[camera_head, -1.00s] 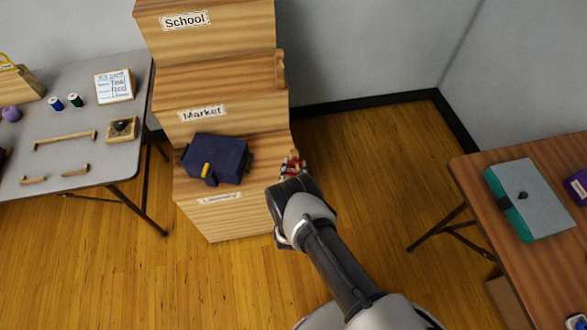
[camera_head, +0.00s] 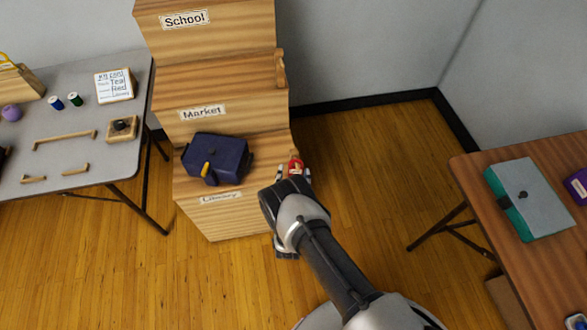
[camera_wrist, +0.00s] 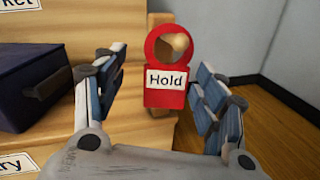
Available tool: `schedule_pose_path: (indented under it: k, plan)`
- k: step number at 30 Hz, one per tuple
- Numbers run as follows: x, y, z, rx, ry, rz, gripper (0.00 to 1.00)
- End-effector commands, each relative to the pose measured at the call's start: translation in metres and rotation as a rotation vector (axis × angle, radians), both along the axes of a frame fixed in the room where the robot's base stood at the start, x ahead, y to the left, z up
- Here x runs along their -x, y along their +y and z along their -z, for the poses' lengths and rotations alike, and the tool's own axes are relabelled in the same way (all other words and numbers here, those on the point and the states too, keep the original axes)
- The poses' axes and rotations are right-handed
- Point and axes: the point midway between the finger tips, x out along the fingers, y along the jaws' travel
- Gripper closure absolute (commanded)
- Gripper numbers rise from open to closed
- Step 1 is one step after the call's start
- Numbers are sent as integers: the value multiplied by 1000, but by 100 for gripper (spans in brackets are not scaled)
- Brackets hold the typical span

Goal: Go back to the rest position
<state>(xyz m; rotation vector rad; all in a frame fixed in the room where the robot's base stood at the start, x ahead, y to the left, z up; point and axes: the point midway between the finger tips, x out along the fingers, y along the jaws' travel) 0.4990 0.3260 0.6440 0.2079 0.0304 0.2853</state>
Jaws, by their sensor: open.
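My gripper (camera_wrist: 155,90) is open and empty at the lower right side of the wooden stepped stand (camera_head: 228,88). In the wrist view its two fingers stand wide apart, to the left and right of a red tag (camera_wrist: 165,98) marked "Hold". The tag is upright against the stand, and a pale wooden knob shows in its round hole. The fingers look clear of the tag. In the head view the tag (camera_head: 295,165) shows as a small red patch just beyond my fingertips.
A dark blue box (camera_head: 217,157) sits on the step above the lowest label, left of my gripper. A grey table (camera_head: 60,150) stands at the left. A brown table (camera_head: 480,185) with a teal-and-grey box (camera_head: 530,195) stands at the right. Open floor (camera_head: 370,160) lies between.

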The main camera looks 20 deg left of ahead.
Motion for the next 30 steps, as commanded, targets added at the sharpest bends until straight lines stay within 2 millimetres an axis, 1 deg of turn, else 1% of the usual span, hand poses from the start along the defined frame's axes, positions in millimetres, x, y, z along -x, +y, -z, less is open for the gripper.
schedule_pose_path:
  k: [1,3,9,12,15,20,25,26,28,29,30]
  plan:
    - [12,-2,1,4,3,-5,35]
    - [27,-6,1,4,3,-5,35]
    - [64,-18,0,3,1,-5,35]
    - [77,-21,0,1,1,-3,35]
    - [83,-24,0,1,0,-1,35]
    - [87,-26,0,0,0,-1,35]
    - [83,-26,-3,-2,-3,8,35]
    - [80,-26,-7,-5,-6,19,35]
    - [66,-30,-22,-14,-19,69,35]
    - [58,-33,-32,-19,-26,102,35]
    - [44,-39,-49,-28,-37,157,35]
